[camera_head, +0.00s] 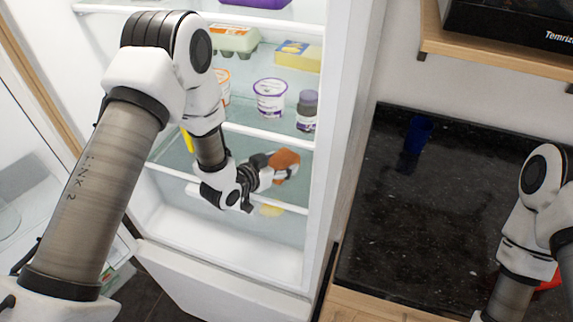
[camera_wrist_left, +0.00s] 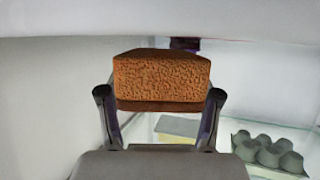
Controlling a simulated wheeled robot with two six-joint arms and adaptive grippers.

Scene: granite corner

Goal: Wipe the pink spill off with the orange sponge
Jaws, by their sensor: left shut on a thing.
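The orange sponge (camera_head: 287,161) is held by my left gripper (camera_head: 272,168) inside the open fridge, at the level of its lower glass shelf. In the left wrist view the sponge (camera_wrist_left: 160,78) sits between the two fingers (camera_wrist_left: 160,108), which close on it from both sides. I cannot tell whether the sponge touches the shelf. No pink spill shows in either view; my left arm and the sponge cover part of the shelf. Of my right arm only links show at the right edge, and its gripper is out of view.
The fridge (camera_head: 331,120) holds an egg carton (camera_head: 232,40), a yellow box (camera_head: 298,55), a white tub (camera_head: 270,97) and a dark-lidded jar (camera_head: 307,110) on its shelves. A blue cup (camera_head: 417,133) stands on the black granite counter (camera_head: 400,235), which is mostly clear.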

